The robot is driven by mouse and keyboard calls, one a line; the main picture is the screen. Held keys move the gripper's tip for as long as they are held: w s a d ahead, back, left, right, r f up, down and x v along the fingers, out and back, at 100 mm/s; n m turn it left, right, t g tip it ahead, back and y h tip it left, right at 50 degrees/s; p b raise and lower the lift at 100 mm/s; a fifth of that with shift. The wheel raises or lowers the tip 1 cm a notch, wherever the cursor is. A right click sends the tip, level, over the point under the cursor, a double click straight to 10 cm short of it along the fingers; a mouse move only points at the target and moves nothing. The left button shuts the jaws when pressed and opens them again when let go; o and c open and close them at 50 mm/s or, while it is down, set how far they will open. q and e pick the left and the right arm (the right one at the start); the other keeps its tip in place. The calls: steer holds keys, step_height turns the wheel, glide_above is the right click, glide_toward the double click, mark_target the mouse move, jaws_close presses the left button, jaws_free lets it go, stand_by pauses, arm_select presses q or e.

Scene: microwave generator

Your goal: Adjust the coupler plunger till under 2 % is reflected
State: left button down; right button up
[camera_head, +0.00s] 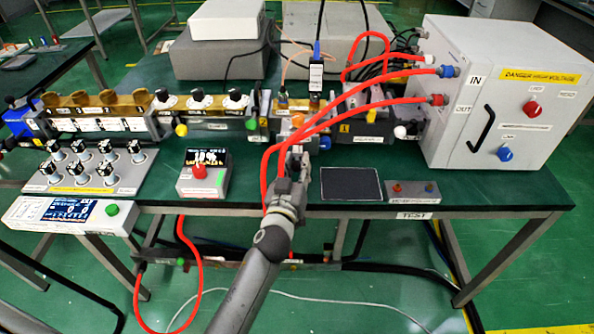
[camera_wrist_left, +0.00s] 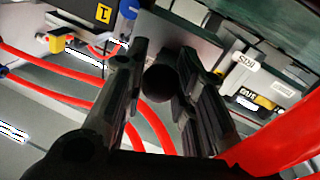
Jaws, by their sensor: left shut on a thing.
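My left gripper (camera_head: 293,158) reaches up from the bottom middle to the front of the waveguide line. In the left wrist view its two dark fingers (camera_wrist_left: 160,90) are closed on a dark round knob (camera_wrist_left: 160,82), which seems to be the coupler plunger. In the head view the gripper hides this knob. An orange knob (camera_head: 297,120) shows just above the gripper. A small meter (camera_head: 203,175) with a black screen and a red knob stands left of the gripper. Its large digits end in a percent sign, but I cannot read them surely. My right gripper is not in view.
Red hoses (camera_head: 340,112) run close by the gripper to the white high-voltage cabinet (camera_head: 500,95). A black pad (camera_head: 350,185) and a small button box (camera_head: 412,192) lie right of the gripper. A panel of several knobs (camera_head: 92,168) and a display unit (camera_head: 70,213) are at left.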

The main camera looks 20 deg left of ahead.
mark_target(295, 171)
arm_select(q)
steer(key=shift+w, duration=0.3)
steer(key=c, duration=1.1)
jaws_free()
steer(key=shift+c, duration=0.2)
steer(key=shift+s, duration=0.15)
steer(key=shift+s+d, duration=0.15)
steer(key=shift+s, duration=1.7)
steer(key=shift+s+d, duration=0.1)
steer(key=shift+s, duration=1.7)
